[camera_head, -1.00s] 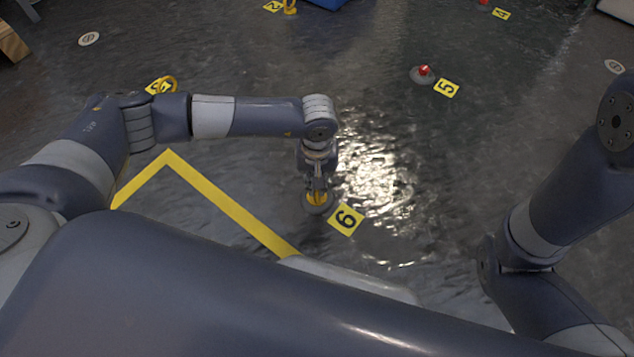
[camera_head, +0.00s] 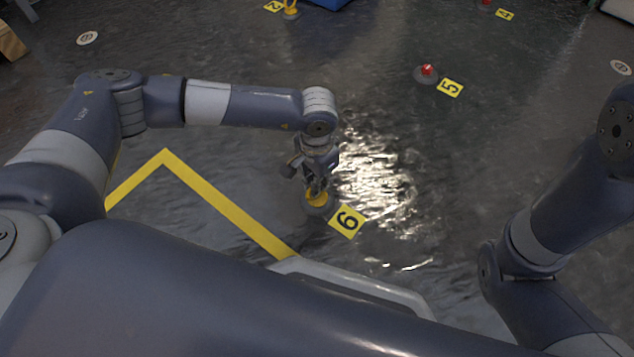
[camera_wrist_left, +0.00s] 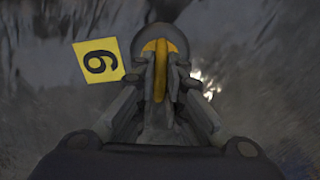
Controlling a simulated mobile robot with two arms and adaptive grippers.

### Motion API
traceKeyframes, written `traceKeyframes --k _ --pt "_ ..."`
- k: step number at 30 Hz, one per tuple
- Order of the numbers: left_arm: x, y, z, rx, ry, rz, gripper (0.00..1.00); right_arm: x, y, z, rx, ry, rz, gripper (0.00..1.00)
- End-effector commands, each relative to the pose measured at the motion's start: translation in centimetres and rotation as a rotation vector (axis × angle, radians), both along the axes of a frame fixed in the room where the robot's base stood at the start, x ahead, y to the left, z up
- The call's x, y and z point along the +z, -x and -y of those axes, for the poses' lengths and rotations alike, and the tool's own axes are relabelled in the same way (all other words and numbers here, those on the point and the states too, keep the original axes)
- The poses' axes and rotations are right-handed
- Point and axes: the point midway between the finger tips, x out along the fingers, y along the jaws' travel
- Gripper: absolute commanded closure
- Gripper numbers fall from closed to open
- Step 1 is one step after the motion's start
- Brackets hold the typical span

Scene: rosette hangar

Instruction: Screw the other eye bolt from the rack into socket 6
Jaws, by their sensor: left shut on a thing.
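The yellow eye bolt (camera_head: 316,198) stands at socket 6 (camera_head: 322,212), a grey round disc in the floor beside the yellow label "6" (camera_head: 347,220). My left gripper (camera_head: 316,186) points down and is shut on the bolt's eye. In the left wrist view the yellow eye (camera_wrist_left: 160,68) shows between the closed fingers, with the grey disc (camera_wrist_left: 165,35) behind it and the label (camera_wrist_left: 99,60) to its left. The fingers hide the thread, so I cannot tell how deep the bolt sits. My right gripper is out of view; only my right arm shows.
Socket 5 (camera_head: 427,75) with a red plug and its label (camera_head: 450,88) lie farther back to the right. Another yellow eye bolt (camera_head: 291,9) stands by label 2 at the back. A yellow floor line (camera_head: 225,202) runs left of socket 6. The wet floor between is clear.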

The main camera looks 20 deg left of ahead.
Motion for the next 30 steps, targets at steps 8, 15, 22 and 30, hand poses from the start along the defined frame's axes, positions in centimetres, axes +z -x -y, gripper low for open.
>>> traceKeyframes --k 8,15,22,30 --pt "-0.1 0.1 -0.1 -0.047 -0.002 -0.003 1.00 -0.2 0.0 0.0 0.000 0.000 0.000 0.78" --pt "-0.3 0.0 -0.1 -0.165 -0.001 -0.002 1.00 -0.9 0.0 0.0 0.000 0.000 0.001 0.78" --pt "-0.3 0.0 -0.2 -0.410 -0.002 -0.002 1.00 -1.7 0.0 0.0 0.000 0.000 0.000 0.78" --pt "-0.2 0.0 -0.1 -0.447 -0.001 -0.003 1.00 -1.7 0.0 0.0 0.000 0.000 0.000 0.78"
